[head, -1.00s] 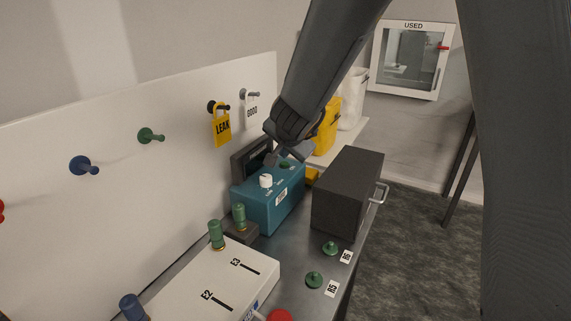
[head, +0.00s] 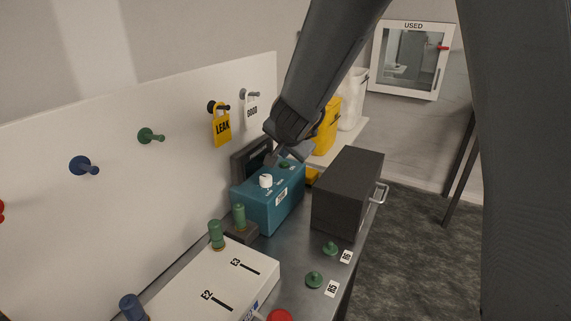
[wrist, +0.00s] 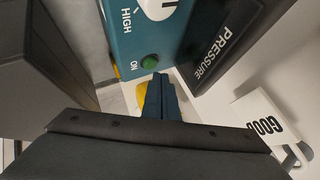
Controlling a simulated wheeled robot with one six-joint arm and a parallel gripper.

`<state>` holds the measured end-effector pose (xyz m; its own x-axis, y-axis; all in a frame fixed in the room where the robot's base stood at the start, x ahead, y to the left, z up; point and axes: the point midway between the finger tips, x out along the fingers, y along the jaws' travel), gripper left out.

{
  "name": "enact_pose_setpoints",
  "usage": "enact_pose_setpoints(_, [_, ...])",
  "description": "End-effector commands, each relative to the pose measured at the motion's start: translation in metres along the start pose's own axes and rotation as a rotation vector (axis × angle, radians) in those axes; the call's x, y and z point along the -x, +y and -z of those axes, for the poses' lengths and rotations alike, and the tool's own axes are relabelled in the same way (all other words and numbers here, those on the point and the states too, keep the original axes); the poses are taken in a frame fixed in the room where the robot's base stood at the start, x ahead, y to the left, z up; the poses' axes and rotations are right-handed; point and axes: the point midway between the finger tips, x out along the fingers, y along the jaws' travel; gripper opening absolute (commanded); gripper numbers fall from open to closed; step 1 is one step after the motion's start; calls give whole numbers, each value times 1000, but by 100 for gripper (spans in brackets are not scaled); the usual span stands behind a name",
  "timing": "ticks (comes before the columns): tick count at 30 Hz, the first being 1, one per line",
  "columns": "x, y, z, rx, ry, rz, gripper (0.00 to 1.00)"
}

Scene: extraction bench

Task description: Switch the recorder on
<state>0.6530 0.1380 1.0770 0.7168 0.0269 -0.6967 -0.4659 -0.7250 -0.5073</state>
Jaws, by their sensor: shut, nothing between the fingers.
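A teal box (head: 270,203) stands on the bench against the back panel, with a white knob (head: 266,181) on top. I see no readable label naming it a recorder. In the wrist view its top face (wrist: 137,38) carries the word HIGH by the knob (wrist: 158,7) and a green button (wrist: 149,61) beside the word ON. A dark panel marked PRESSURE (wrist: 226,42) stands beside it. My gripper (head: 271,159) is over the box's far end. In the wrist view its shut, empty fingertips (wrist: 160,77) are close to the green button; contact cannot be told.
A dark grey box with a handle (head: 346,196) stands right of the teal box. Green posts (head: 239,217) and a white box marked E2 and E3 (head: 215,283) are nearer. A LEAK tag (head: 222,127) and a GOOD tag (head: 252,106) hang on the back panel.

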Motion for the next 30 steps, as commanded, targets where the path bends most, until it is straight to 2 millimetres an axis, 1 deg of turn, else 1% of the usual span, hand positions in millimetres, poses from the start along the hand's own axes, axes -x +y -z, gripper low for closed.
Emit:
enact_pose_setpoints(7, [-1, 0, 0, 0, 0, 0, 0])
enact_pose_setpoints(15, [-7, 4, -4, 1, 0, 0, 0])
enact_pose_setpoints(30, [-8, 4, -4, 0, 0, 0, 0])
